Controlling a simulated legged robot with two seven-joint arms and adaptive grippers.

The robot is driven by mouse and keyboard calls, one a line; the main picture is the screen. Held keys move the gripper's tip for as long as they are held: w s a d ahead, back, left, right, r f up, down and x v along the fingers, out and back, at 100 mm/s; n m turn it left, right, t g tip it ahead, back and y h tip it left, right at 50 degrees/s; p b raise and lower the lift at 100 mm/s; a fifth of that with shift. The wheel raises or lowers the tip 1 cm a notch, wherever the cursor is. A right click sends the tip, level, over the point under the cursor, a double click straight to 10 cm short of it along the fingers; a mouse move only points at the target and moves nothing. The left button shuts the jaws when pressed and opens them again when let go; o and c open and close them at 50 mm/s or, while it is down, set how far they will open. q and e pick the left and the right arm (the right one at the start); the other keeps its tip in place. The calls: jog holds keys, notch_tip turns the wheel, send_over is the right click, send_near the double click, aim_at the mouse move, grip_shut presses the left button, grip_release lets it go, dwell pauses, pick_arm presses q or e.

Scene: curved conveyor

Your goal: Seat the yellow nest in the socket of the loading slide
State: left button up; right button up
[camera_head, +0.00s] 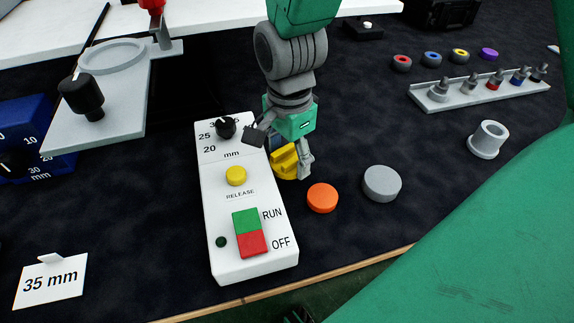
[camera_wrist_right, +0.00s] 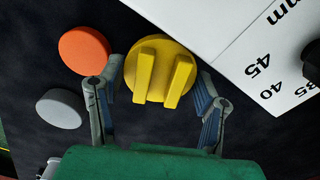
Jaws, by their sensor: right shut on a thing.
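The yellow nest (camera_head: 285,162) is a round disc with two raised parallel bars. It is at the right edge of the white control box and also shows in the right wrist view (camera_wrist_right: 151,72). My right gripper (camera_head: 279,155) points down over it and is shut on it, one finger on each side; the fingers also show in the right wrist view (camera_wrist_right: 160,92). Its underside is hidden, so I cannot tell whether it touches the table. The grey loading slide (camera_head: 128,107) at the upper left has a round ring-like socket (camera_head: 112,56) and a black knob. My left gripper is not in view.
The white control box (camera_head: 211,179) stands between nest and slide. An orange disc (camera_head: 322,198) and a grey disc (camera_head: 382,183) lie right of the nest. A grey hollow cylinder (camera_head: 488,140) and a rack (camera_head: 445,102) stand farther right. A 35 mm card (camera_head: 50,281) is front left.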

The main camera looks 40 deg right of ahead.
aim_at(292, 164)
jog(key=f, duration=0.1)
jog(key=f+b, duration=0.1)
jog(key=f, duration=0.1)
jog(key=shift+d, duration=0.5)
jog(key=shift+c, duration=0.5)
jog(key=o, duration=0.9)
jog(key=shift+c, duration=0.2)
jog(key=shift+o, duration=0.7)
jog(key=shift+a+r, duration=0.1)
jog(key=shift+a, duration=0.25)
jog(key=shift+r, duration=0.1)
